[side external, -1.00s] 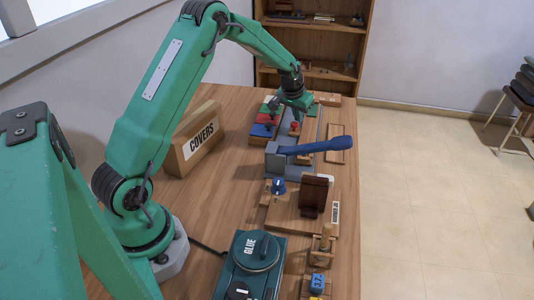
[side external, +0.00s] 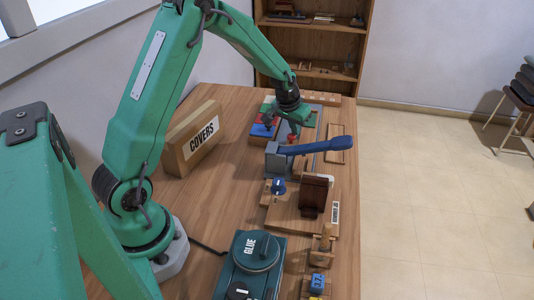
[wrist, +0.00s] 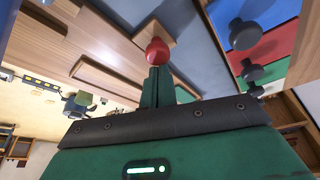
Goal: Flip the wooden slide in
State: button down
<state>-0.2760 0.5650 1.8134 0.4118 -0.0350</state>
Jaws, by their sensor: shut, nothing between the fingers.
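A small wooden slide with a red knob (side external: 292,137) lies on a grey-blue strip, just behind the blue-handled lever. In the wrist view the red knob (wrist: 157,51) stands on the end of the wooden slide (wrist: 146,37). My gripper (wrist: 159,84) is shut with nothing in it, and its fingertips are right at the knob; I cannot tell whether they touch it. In the side view my gripper (side external: 295,122) reaches down over the strip and hides part of the slide.
Blue (wrist: 228,20), red and green panels with dark knobs lie beside the strip. The blue lever (side external: 318,146) stands close to my gripper. A COVERS box (side external: 193,138), a dark brown block (side external: 314,193) and a GLUE device (side external: 256,255) stand on the table.

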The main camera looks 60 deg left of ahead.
aim_at(301, 136)
dwell(0.5)
jog(key=shift+w+a+r, duration=0.1)
jog(key=shift+w+a, duration=0.1)
jog(key=shift+w, duration=0.4)
jog(key=shift+w+a+r, duration=0.15)
jog(key=shift+w, duration=0.45)
jog(key=shift+w+a+r, duration=0.1)
jog(key=shift+w+a, duration=0.1)
jog(key=shift+w, duration=0.4)
jog(key=v, duration=1)
